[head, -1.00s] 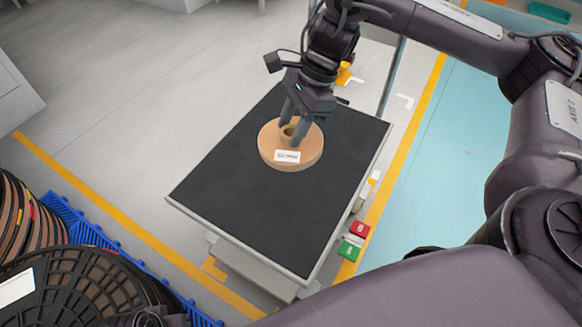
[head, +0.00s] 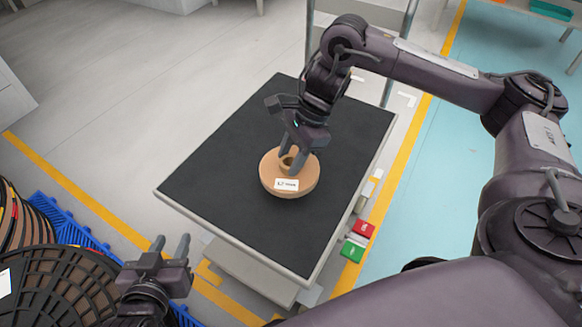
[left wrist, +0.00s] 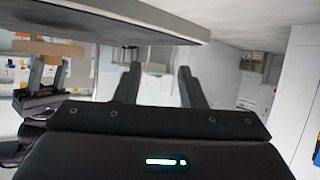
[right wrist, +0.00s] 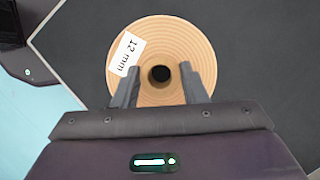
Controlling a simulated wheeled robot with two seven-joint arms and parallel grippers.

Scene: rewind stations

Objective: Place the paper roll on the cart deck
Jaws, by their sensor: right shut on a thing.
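The paper roll (head: 288,187) is a tan disc with a raised core and a white label. It is over the middle of the black cart deck (head: 235,160). I cannot tell for sure whether it touches the deck. My right gripper (head: 293,163) is shut on the roll, pointing down. In the right wrist view its fingers stand on either side of the roll's dark core hole, and the label on the roll (right wrist: 185,40) reads "12 mm". My left gripper (head: 171,243) is open and empty, off the deck's near left side.
Dark reels (head: 50,290) stand on a blue pallet (head: 75,225) at lower left. Red (head: 364,230) and green (head: 352,250) buttons sit beside the deck's right edge. The cart's upright handle (head: 398,60) rises at the far end. The deck around the roll is clear.

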